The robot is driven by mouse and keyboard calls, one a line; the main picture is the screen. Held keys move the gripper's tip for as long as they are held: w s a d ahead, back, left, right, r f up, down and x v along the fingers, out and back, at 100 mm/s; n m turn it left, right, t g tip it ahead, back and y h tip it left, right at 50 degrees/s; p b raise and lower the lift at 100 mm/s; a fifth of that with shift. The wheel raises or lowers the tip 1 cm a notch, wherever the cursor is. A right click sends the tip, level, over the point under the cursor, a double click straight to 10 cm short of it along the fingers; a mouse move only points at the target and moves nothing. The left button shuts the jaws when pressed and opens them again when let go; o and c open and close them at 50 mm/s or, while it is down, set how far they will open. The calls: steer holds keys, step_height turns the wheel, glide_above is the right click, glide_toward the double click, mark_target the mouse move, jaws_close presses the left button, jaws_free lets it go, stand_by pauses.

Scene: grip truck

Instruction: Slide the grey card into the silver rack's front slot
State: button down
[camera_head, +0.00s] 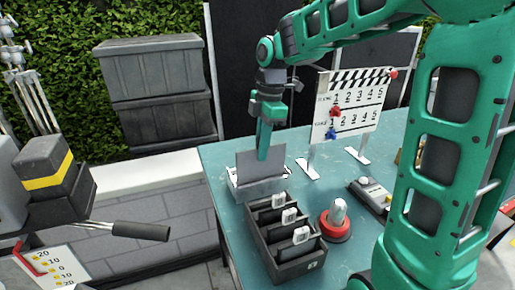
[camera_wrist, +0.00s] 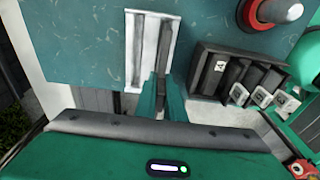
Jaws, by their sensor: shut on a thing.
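The grey card (camera_head: 250,166) stands upright in the head view, with its lower edge at the silver rack (camera_head: 262,191). My gripper (camera_head: 264,152) is shut on the card's upper part from above. The rack sits on the teal table near its left edge. The wrist view shows the rack (camera_wrist: 139,50) from above, with long parallel slots, and my fingertips (camera_wrist: 162,84) at its near end. The card is hard to make out there, mostly hidden between the fingers. I cannot tell whether its lower edge is inside a slot, or which one.
A dark divided box (camera_head: 291,265) with several small tagged items stands in front of the rack. A red-based knob (camera_head: 336,222) is right of it. A clapperboard (camera_head: 349,104) stands behind right on white feet. The teal table (camera_head: 215,157) is bare at the back left.

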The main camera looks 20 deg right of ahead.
glide_above(261, 178)
steer(key=shift+w+d+f, duration=0.1)
steer(key=shift+f, duration=1.15)
steer(key=shift+w+f, duration=0.1)
steer(key=shift+f, duration=1.15)
steer(key=c, duration=1.8)
jaws_free()
steer(key=shift+o, duration=0.2)
steer(key=shift+r, duration=0.35)
steer(key=r, duration=0.3)
steer(key=d+r, duration=0.1)
steer(key=r, duration=0.6)
steer(key=shift+w+d, duration=0.1)
steer(key=shift+d, duration=0.05)
steer(key=shift+f, duration=0.1)
